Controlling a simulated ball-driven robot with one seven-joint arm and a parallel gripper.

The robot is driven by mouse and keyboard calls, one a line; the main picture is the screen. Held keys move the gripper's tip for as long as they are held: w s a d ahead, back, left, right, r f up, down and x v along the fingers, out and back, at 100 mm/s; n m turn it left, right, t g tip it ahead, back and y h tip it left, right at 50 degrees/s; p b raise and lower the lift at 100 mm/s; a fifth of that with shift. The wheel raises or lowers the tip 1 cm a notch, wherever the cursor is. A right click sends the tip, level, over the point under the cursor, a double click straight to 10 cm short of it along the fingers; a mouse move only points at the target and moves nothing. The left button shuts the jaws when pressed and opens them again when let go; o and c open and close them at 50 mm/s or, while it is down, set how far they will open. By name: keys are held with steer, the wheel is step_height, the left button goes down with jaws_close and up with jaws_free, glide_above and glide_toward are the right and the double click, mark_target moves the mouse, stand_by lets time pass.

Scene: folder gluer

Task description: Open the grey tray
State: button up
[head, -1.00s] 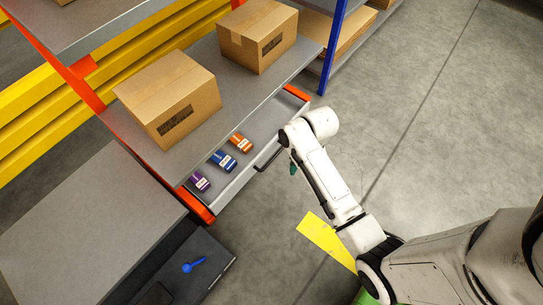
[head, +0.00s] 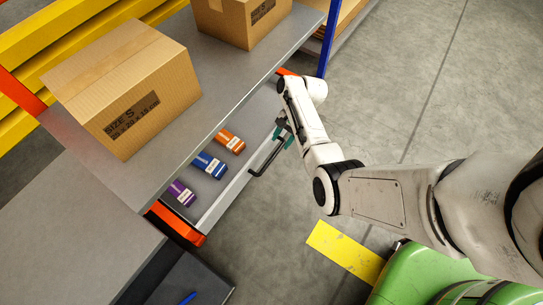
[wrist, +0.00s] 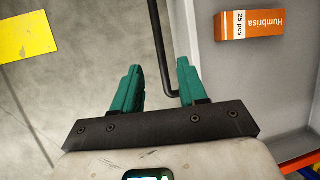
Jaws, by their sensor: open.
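The grey tray (head: 226,199) sticks out from under the grey shelf in the head view, with its inside partly visible. Its black bar handle (head: 268,160) is on the front wall. In the wrist view the tray (wrist: 234,75) is at the right, and the handle (wrist: 158,45) comes down from the top and bends towards the tray wall. My gripper (wrist: 158,88) is open, with its green fingers apart and the handle's bent end showing between them, nearer the right finger. I cannot tell whether they touch. In the head view my gripper (head: 281,131) is by the handle's far end, partly hidden by my arm.
Orange (head: 231,141), blue (head: 209,165) and purple (head: 183,193) small boxes lie in the tray. Cardboard boxes (head: 125,90) stand on the shelf above. A dark cabinet (head: 190,280) is at lower left. The floor (head: 420,80) to the right is clear around a yellow marking (head: 345,252).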

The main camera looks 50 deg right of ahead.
mark_target(271, 160)
steer(key=b+x, duration=0.5)
steer(key=x, duration=0.5)
steer(key=shift+s, duration=0.1)
jaws_close()
steer(key=shift+r, duration=0.1)
stand_by(0.3)
